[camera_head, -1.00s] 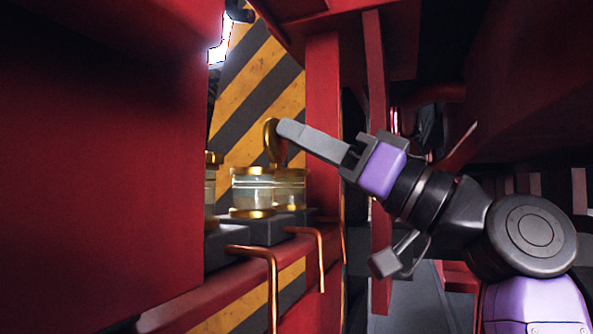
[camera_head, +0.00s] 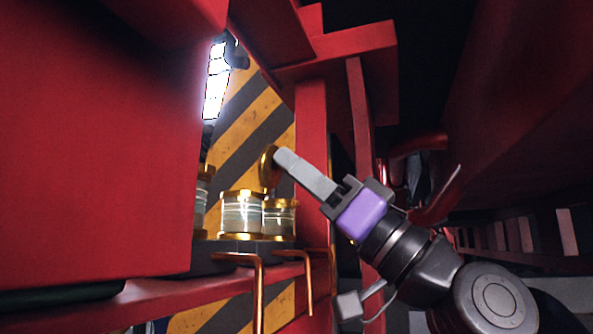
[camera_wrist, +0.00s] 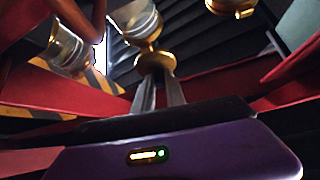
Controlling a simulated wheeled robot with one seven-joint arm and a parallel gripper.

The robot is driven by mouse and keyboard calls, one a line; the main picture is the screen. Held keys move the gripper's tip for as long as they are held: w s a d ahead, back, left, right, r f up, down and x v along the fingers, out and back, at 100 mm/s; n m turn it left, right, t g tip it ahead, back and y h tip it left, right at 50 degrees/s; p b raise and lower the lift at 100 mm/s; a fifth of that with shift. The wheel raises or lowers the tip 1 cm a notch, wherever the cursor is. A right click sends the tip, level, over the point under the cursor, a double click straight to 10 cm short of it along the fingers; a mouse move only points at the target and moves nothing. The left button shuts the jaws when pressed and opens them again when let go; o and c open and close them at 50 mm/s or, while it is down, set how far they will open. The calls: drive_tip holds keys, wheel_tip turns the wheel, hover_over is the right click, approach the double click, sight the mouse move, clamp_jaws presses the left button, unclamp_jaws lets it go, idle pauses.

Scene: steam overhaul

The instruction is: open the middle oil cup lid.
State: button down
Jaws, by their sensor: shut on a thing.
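Several glass oil cups with brass rims stand in a row. In the head view, the left cup (camera_head: 201,200) is partly hidden by a red panel, with another cup (camera_head: 242,213) and the right cup (camera_head: 279,218) beside it. A round brass lid (camera_head: 266,168) stands up on edge above the cups, swung off a rim. My gripper (camera_head: 281,158) reaches in from the right and is shut on this lid. In the wrist view, the lid (camera_wrist: 155,62) lies between the fingertips (camera_wrist: 159,82), next to the central cup (camera_wrist: 140,25). Its hinge is not clear.
A large red panel (camera_head: 95,150) fills the left, close to the cups. A red post (camera_head: 312,130) stands just behind my gripper. Copper pipes (camera_head: 259,290) bend down in front of the cups. A striped yellow and black plate (camera_head: 250,125) is behind.

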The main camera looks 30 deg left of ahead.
drive_tip(key=c, duration=1.4)
unclamp_jaws()
drive_tip(key=shift+o, duration=0.2)
drive_tip(key=b+v, duration=0.2)
drive_tip(key=v, duration=0.5)
drive_tip(key=shift+d+f, duration=0.2)
drive_tip(key=shift+d, duration=0.2)
drive_tip(key=shift+w, duration=0.1)
